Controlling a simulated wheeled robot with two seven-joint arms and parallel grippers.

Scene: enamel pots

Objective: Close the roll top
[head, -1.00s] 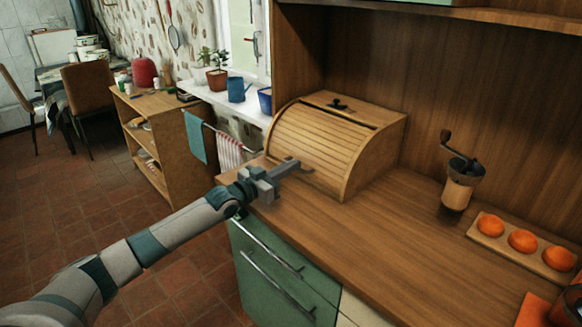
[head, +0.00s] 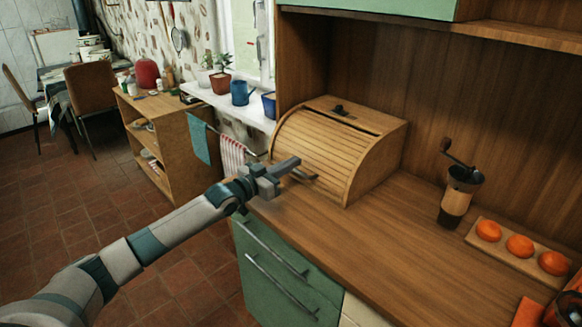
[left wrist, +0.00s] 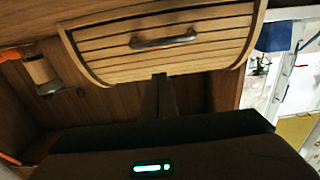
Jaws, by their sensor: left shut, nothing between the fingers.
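The wooden roll-top box (head: 375,165) stands on the counter near its left end. Its slatted lid (head: 318,145) covers the curved front, with slats showing down to near the counter; its bottom edge is partly hidden by my gripper. A dark bar handle (head: 305,176) sits low on the lid; it also shows across the slats in the left wrist view (left wrist: 165,39). My left gripper (head: 291,163) is shut and empty in front of the lid, close to the handle. I cannot tell whether it touches.
A coffee grinder (head: 459,195) and a wooden holder (head: 515,252) with orange round things stand on the counter to the right. The middle of the counter is clear. Cabinet walls close in behind the box. Green drawers (head: 285,275) lie below.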

